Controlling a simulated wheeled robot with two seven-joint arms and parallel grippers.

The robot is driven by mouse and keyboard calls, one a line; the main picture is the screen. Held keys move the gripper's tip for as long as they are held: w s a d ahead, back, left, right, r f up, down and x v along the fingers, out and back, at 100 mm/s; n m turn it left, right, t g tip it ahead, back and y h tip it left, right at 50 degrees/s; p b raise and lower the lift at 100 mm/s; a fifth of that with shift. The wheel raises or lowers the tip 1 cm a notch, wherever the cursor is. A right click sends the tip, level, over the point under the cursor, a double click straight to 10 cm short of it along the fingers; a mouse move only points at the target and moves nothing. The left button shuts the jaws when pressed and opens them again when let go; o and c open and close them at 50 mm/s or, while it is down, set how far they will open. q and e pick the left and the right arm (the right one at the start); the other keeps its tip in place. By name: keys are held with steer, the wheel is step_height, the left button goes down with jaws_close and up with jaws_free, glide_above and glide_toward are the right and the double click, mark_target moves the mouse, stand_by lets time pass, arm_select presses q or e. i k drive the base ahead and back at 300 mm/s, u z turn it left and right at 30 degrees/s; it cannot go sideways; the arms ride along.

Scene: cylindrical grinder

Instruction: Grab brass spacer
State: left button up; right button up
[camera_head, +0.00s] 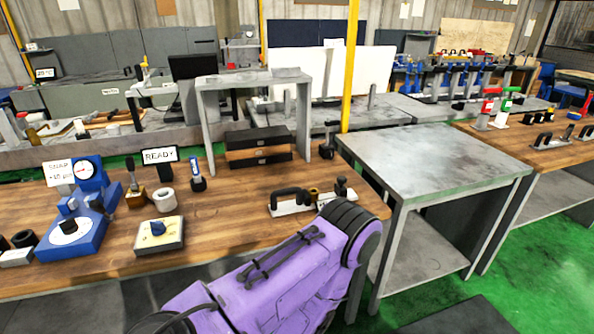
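I cannot make out the brass spacer for certain. A small brass-coloured piece (136,198) stands on the wooden bench at the left, with a dark upright part above it. A pale grey ring (165,200) sits just right of it, with its hole visible. Neither of my grippers is in view. A purple arm link of mine crosses the bottom middle and hides part of the bench's front edge.
The wooden bench (232,206) holds a blue dial gauge stand (88,205), a cream block with a blue knob (160,236), a READY sign (160,155) and a black-handled fixture (300,200). A bare grey metal table (435,158) stands to the right. Green floor shows beyond.

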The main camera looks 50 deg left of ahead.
mark_target(314, 193)
steer(key=u, duration=1.1)
steer(key=i, duration=0.15)
steer(key=u, duration=0.05)
